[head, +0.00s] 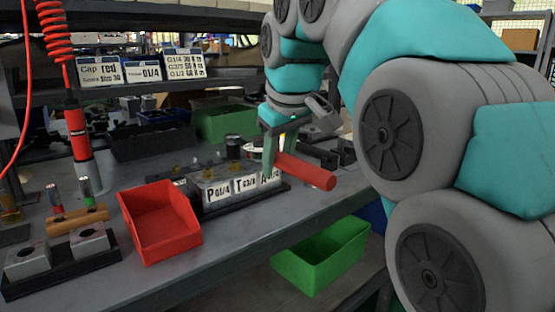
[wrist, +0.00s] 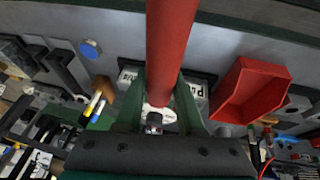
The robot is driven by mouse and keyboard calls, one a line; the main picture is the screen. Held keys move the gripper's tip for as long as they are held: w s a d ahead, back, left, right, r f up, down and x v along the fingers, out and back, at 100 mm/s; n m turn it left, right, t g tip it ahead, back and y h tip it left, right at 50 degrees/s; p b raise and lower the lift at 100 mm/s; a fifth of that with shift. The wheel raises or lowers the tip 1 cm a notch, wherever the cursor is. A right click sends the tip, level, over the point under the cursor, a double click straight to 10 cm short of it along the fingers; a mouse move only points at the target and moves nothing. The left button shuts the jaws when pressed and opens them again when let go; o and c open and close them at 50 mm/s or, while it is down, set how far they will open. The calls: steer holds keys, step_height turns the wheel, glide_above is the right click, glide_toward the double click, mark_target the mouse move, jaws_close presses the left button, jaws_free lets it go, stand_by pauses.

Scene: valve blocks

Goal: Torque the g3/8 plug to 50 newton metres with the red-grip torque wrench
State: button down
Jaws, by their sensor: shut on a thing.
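The red-grip torque wrench (head: 305,172) is in my gripper (head: 279,150), which is shut on it above the workbench. Its red grip points right and toward the camera in the head view. In the wrist view the red grip (wrist: 171,45) runs up from between my green fingers (wrist: 160,100), and a pale metal part (wrist: 155,118) shows below. The valve block (head: 215,192), with labels P G1/4, T G3/8 and a partly covered A, sits on a dark base just behind and left of the grip. I cannot pick out the G3/8 plug or tell whether the wrench touches it.
A red bin (head: 160,222) stands left of the block. A fixture with two metal blocks (head: 62,250) is at the front left, beside a red hanging tool (head: 78,130). A green bin (head: 320,255) is below the bench edge. Signs (head: 142,68) stand on the shelf behind.

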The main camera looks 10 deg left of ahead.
steer(key=shift+f+b, duration=0.8)
steer(key=shift+f, duration=0.5)
steer(key=shift+s, duration=0.1)
stand_by(0.5)
steer(key=shift+s+a+m+h, duration=0.4)
steer(key=shift+s+a+m, duration=0.4)
steer(key=shift+a+m, duration=0.1)
steer(key=shift+p, duration=0.3)
steer(key=shift+s+a+m+t+h+p, duration=0.15)
steer(key=shift+s+a+m+p, duration=0.1)
steer(key=shift+s+a+m, duration=0.25)
steer(key=shift+s+a+m+t+h+p, duration=0.15)
steer(key=shift+s+a+m+p, duration=0.1)
steer(key=shift+a+m, duration=0.3)
steer(key=shift+s+a+m+h+p, duration=0.2)
steer(key=shift+s+a+m+p, duration=0.2)
steer(key=shift+a, duration=0.2)
steer(key=shift+s+a+m+h+p, duration=0.15)
steer(key=shift+a+m+h+p, duration=0.1)
steer(key=shift+a+m, duration=0.3)
